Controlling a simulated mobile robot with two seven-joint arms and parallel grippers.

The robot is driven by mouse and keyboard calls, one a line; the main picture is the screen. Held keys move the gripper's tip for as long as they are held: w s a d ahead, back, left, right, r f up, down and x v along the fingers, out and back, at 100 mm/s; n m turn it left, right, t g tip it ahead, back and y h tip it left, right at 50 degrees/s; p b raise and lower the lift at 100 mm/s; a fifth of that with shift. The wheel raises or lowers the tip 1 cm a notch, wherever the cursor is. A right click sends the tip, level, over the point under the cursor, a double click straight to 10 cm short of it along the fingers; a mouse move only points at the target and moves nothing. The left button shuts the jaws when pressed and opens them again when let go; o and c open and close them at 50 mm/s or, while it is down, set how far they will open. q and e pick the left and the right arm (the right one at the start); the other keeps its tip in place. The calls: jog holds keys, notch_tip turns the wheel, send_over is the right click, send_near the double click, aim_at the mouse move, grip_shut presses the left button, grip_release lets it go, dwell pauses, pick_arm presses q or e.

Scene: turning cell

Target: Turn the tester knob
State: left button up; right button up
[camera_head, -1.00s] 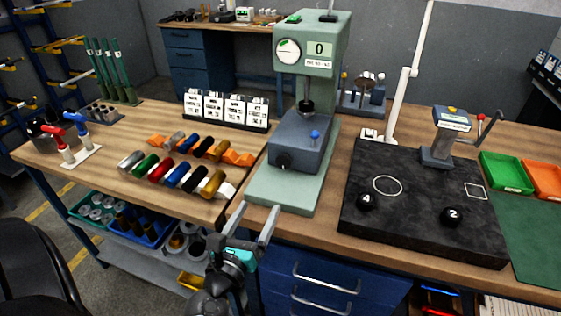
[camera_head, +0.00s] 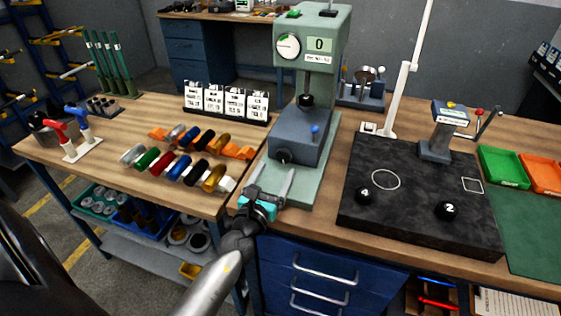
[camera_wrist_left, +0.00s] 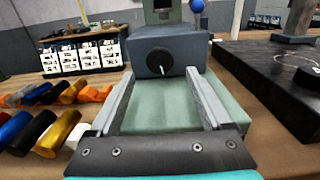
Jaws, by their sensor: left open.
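The tester (camera_head: 313,62) is a pale green machine with a dial and a display reading 0. Its dark blue-grey block (camera_head: 301,135) sits on the green base (camera_head: 300,188). The tester knob (camera_head: 283,156) is a black round knob on the block's front face. In the left wrist view the knob (camera_wrist_left: 159,62) shows a white pointer line, slightly off vertical. My left gripper (camera_head: 272,178) is open and empty in front of the knob, over the base. In the wrist view the knob appears between its fingers, beyond their tips. My right gripper is not in view.
Colored cylinders (camera_head: 184,168) lie in rows left of the tester. White labelled cards (camera_head: 226,101) stand behind them. A black slab (camera_head: 410,200) with balls 4 and 2 is to the right. A blue ball lever (camera_head: 315,129) rises beside the block.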

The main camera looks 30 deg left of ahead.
aim_at(283, 158)
pick_arm(q)
jog(key=shift+x, duration=2.3)
